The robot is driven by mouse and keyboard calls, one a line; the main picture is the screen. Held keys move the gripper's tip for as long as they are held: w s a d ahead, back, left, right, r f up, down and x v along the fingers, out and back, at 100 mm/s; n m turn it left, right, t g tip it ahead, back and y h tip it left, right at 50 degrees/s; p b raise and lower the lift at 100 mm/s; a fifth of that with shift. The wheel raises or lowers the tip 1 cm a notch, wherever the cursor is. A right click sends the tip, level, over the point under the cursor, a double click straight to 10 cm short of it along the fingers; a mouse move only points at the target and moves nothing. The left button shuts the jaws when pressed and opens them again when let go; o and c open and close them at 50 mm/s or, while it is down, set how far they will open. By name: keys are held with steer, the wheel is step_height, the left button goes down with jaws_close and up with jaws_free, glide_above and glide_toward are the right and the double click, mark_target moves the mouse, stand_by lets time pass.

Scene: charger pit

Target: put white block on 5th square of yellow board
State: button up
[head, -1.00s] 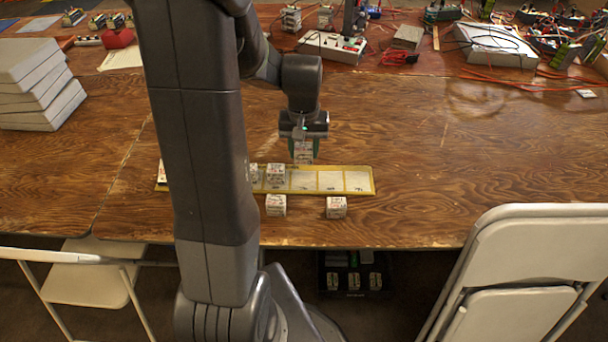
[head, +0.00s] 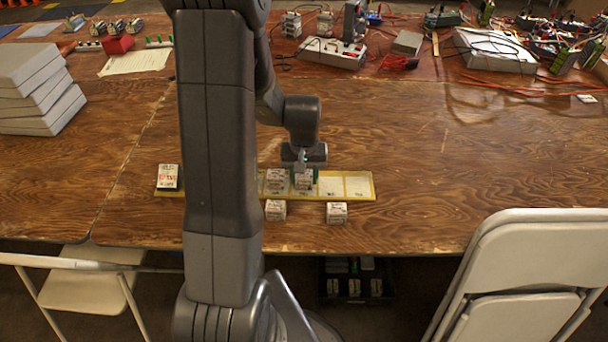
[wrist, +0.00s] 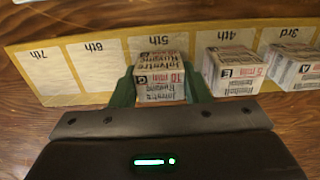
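The yellow board (head: 365,197) lies flat on the wooden table, and its bordered white squares also show in the wrist view (wrist: 28,52). My gripper (head: 304,172) is over the board, its green fingers on both sides of a white block with printed text (wrist: 161,78). A block marked E (wrist: 233,72) stands at the 4th square and one marked A (wrist: 293,68) at the 3rd. The 6th (wrist: 97,66) and 7th squares are bare.
Two loose white blocks (head: 275,210) (head: 337,212) stand in front of the board. Another block (head: 168,177) stands on its left end. My arm hides part of the board. Grey slabs (head: 38,90) are stacked at left. The table right of the board is clear.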

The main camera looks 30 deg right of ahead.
steer(key=o, duration=0.4)
steer(key=shift+r, duration=0.1)
step_height(320, 180, up, 12)
steer(key=shift+r+p, duration=0.1)
steer(key=shift+p, duration=0.45)
